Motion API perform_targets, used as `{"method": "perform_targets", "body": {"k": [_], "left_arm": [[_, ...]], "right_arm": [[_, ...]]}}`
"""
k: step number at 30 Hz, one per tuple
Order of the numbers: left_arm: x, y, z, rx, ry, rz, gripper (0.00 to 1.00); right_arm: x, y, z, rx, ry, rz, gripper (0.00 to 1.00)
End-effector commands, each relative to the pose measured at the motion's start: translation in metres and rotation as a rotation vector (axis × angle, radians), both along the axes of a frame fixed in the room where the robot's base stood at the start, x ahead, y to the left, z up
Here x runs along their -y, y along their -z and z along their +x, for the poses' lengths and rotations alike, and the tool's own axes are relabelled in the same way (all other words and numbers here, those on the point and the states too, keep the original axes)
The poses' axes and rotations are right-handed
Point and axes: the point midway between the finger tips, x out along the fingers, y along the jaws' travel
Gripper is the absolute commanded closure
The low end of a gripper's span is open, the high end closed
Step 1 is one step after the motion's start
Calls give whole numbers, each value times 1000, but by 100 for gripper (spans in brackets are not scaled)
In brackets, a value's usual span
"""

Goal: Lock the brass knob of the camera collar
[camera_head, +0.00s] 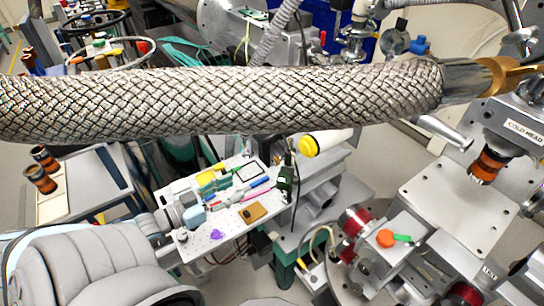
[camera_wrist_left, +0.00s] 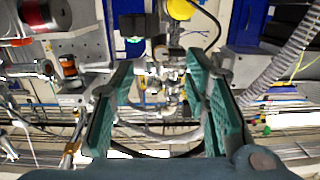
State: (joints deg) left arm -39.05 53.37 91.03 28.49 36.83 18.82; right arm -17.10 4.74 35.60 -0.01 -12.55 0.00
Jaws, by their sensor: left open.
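In the left wrist view, my left gripper (camera_wrist_left: 160,68) is open, with its two teal-green fingers spread apart. Several silver fittings (camera_wrist_left: 165,75) show in the gap between the fingers; I cannot tell how far beyond the fingertips they are, and no contact shows. I cannot pick out the camera collar or its brass knob with certainty in either view. In the head view, a thick braided hose crosses in front of much of the scene and hides what lies behind it, so I cannot clearly make out my left gripper there. My right gripper is not in view.
The braided hose (camera_head: 220,100) spans the head view and ends at a brass-coloured fitting (camera_head: 497,76) at right. A perforated plate (camera_head: 180,245) holds small loose items. A metal block (camera_head: 455,205) is at right.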

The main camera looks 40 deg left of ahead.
Motion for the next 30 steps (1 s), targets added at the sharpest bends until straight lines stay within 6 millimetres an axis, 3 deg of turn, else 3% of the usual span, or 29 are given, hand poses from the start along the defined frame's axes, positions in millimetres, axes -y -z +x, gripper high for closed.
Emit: {"method": "perform_targets", "body": {"k": [3, 8, 17, 22, 30], "left_arm": [[-7, -19, 4, 64, 25, -16, 58], [0, -21, 31, 75, 25, -20, 58], [27, -9, 117, 76, 26, -17, 58], [33, -11, 133, 67, 30, -17, 58], [34, -19, 139, 68, 25, -18, 58]], "right_arm": [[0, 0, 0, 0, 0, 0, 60], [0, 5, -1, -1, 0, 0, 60], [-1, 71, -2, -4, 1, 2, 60], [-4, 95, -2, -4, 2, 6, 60], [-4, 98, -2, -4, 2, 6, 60]]}}
